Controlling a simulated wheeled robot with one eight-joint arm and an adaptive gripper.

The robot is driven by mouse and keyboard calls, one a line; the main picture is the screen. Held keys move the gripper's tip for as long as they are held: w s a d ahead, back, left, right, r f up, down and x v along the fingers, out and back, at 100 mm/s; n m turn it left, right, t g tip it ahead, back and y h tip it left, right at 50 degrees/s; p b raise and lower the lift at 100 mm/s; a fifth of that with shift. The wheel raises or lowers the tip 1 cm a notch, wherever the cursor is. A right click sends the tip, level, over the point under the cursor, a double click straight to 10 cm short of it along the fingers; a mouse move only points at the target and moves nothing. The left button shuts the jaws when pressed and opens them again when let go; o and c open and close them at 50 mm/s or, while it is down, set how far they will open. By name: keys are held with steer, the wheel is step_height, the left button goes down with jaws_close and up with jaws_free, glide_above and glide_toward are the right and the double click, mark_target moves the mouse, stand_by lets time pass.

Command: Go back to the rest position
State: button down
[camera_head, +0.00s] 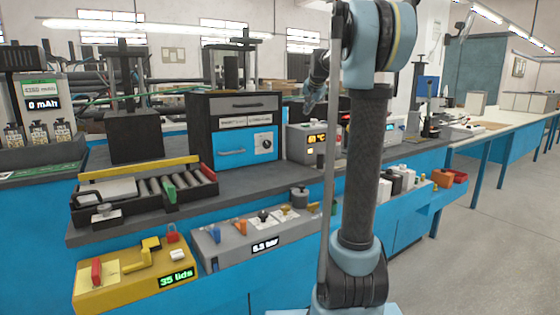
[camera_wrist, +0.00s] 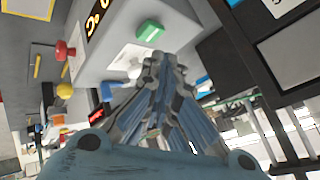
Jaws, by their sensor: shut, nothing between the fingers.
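My gripper (camera_wrist: 160,58) is shut and empty in the wrist view, its fingertips together in front of a grey unit with an orange display (camera_wrist: 97,18) and a green button (camera_wrist: 149,31). I cannot tell whether the tips touch anything. In the head view my gripper (camera_head: 312,98) is small and partly hidden behind my upright arm, raised above the bench near the grey unit with an orange display (camera_head: 300,142).
A black and blue drawer cabinet (camera_head: 236,130) stands left of the grey unit. A roller tray (camera_head: 150,192), a yellow lid box (camera_head: 130,275) and a grey pressure panel (camera_head: 262,232) are nearer. The floor (camera_head: 500,220) at right is clear.

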steer(key=s+f+n+g, duration=0.2)
steer(key=s+f, duration=1)
steer(key=s, duration=0.5)
steer(key=s+f+n+g, duration=0.2)
steer(key=s+f, duration=0.9)
steer(key=s, duration=0.7)
steer(key=s+f+n+g+h, duration=0.1)
steer(key=s+f+n+g, duration=0.1)
steer(key=s+f, duration=1)
steer(key=s+n, duration=0.1)
steer(key=s, duration=0.5)
steer(key=shift+a+f+g, duration=0.2)
steer(key=shift+f+g, duration=0.1)
steer(key=shift+f, duration=0.05)
steer(key=shift+w+f, duration=0.2)
steer(key=shift+w, duration=0.25)
